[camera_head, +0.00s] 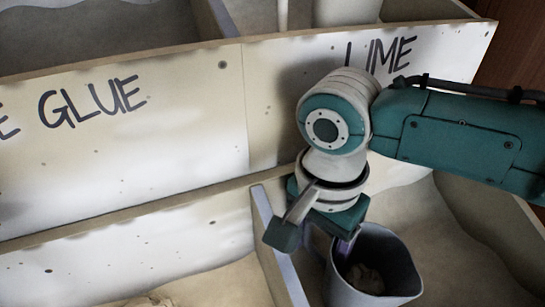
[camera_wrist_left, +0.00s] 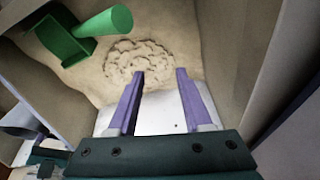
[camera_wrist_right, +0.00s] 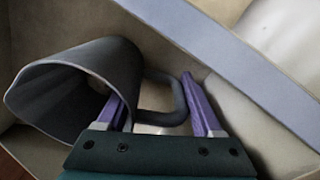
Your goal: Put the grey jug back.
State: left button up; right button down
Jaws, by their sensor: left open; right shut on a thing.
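The grey jug (camera_head: 345,290) is in the lower right compartment in the head view, its mouth facing up and pale lumpy material inside. My right gripper (camera_head: 342,245) is at its rear left side. In the right wrist view the jug (camera_wrist_right: 85,85) shows its open mouth to the left, and its handle (camera_wrist_right: 178,105) passes between the purple fingers of my right gripper (camera_wrist_right: 152,92), which is shut on it. Whether the jug touches the compartment floor cannot be told. My left gripper (camera_wrist_left: 160,75) is open and empty over a pale powder-filled bin; it is outside the head view.
A divider (camera_head: 280,245) stands just left of the jug. Boards lettered GLUE (camera_head: 92,100) and LIME (camera_head: 380,55) front the upper bins behind. A green scoop (camera_wrist_left: 95,30) lies in the powder (camera_wrist_left: 140,60) beyond my left gripper, with bin walls on both sides.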

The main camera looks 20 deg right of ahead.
dwell(0.3)
jog(key=shift+f+b, duration=0.3)
jog(key=shift+f, duration=0.4)
jog(key=shift+c, duration=1)
grip_release()
jog(key=shift+o, duration=1)
jog(key=shift+s+d, duration=0.1)
jog(key=shift+d, duration=0.05)
